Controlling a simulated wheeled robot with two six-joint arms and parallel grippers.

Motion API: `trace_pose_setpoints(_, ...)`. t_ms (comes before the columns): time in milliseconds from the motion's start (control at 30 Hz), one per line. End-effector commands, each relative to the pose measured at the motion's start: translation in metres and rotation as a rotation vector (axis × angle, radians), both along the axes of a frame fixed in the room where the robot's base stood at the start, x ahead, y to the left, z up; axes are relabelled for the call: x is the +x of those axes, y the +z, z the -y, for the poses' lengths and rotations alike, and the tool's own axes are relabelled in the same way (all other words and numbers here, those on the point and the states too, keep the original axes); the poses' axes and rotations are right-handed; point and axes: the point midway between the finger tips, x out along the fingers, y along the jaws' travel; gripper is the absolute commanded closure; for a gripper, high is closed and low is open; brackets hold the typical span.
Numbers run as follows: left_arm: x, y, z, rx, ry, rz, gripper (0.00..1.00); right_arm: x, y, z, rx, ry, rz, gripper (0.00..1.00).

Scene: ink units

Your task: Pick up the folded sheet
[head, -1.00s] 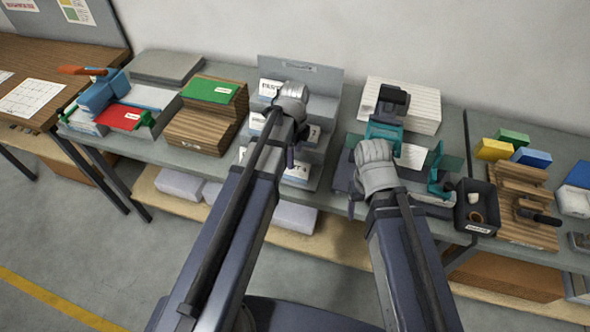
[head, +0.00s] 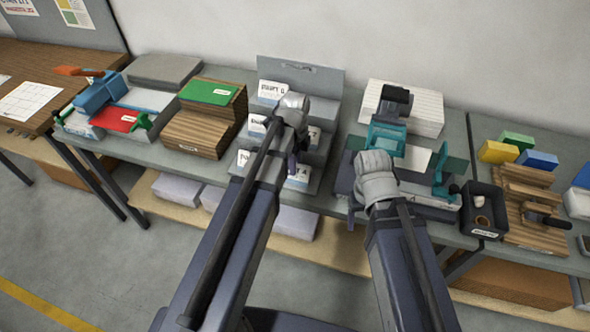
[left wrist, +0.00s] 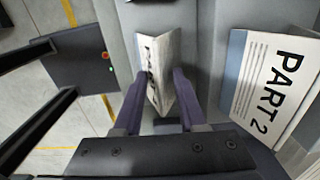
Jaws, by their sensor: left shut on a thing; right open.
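My left gripper (left wrist: 160,108) is shut on a white folded sheet (left wrist: 163,72) with dark print, seen between its two dark fingers in the left wrist view. In the head view my left gripper (head: 293,163) is in front of the grey stepped stand (head: 300,68); the wrist hides most of the fingers and the held sheet. A second sheet, marked PART 2 (left wrist: 272,88), is to the right in the left wrist view. My right gripper (head: 352,216) is open beside the teal device (head: 386,138), its fingers mostly hidden by its wrist.
More labelled sheets stand on the stepped stand. To its left are wooden blocks (head: 192,135) with a green sheet on top and a red sheet (head: 117,118). On the right are a white paper stack (head: 425,108), a black bin (head: 483,222) and a wooden rack (head: 530,190).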

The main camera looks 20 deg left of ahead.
Motion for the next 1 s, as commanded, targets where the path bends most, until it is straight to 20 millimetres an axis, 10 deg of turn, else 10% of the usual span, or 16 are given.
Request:
trace_pose_setpoints(200, 0.0, 0.0, 0.0, 0.0, 0.0, 0.0, 1.0, 0.0, 0.0, 0.0, 0.0, 0.0, 0.0, 0.3)
trace_pose_setpoints(1000, 0.0, 0.037, 0.0, 0.0, 0.0, 0.0, 1.0, 0.0, 0.037, 0.0, 0.0, 0.0, 0.0, 0.3)
